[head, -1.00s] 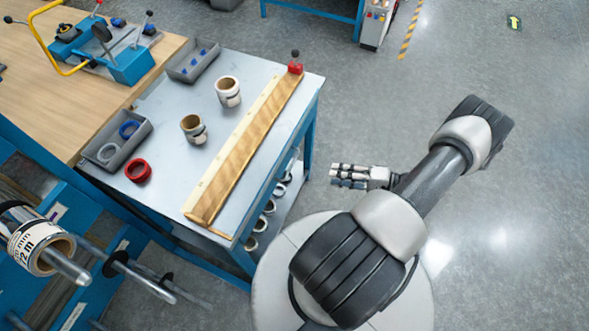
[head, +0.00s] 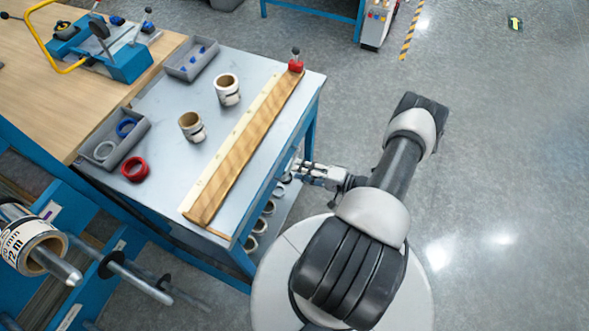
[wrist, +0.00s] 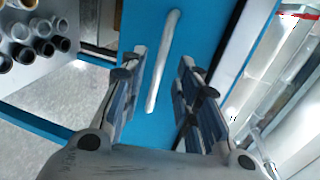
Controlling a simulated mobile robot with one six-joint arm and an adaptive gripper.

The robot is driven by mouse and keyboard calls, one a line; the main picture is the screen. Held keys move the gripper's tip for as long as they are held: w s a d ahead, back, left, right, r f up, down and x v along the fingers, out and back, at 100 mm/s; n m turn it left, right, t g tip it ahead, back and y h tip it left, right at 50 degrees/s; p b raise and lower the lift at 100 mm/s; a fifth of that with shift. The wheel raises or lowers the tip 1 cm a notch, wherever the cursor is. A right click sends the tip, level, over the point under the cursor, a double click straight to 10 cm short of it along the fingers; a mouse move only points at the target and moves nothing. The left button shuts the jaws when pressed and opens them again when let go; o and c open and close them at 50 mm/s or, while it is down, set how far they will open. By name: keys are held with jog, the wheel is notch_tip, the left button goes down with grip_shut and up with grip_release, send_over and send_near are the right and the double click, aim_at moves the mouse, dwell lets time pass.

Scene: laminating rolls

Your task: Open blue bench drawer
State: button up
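The blue drawer front (wrist: 185,50) fills the middle of the wrist view, with a long silver bar handle (wrist: 164,62) on it. My gripper (wrist: 157,80) is open, with one finger on each side of the handle. The handle lies between the fingers with clear gaps. I cannot tell how deep the fingertips reach past it. In the head view my gripper (head: 298,168) is beside the right side of the metal-topped bench (head: 160,190), below the top's edge. The drawer front is hidden there, and the drawer looks shut.
A wooden cutting strip (head: 245,150) with a red-based knob lies along the bench's right edge. Two rolls (head: 227,90), a red ring (head: 135,169) and grey trays (head: 191,60) sit on the top. Several rolls (head: 262,222) lie on the shelf below.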

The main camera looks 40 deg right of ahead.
jog(key=shift+x, duration=1.6)
grip_shut()
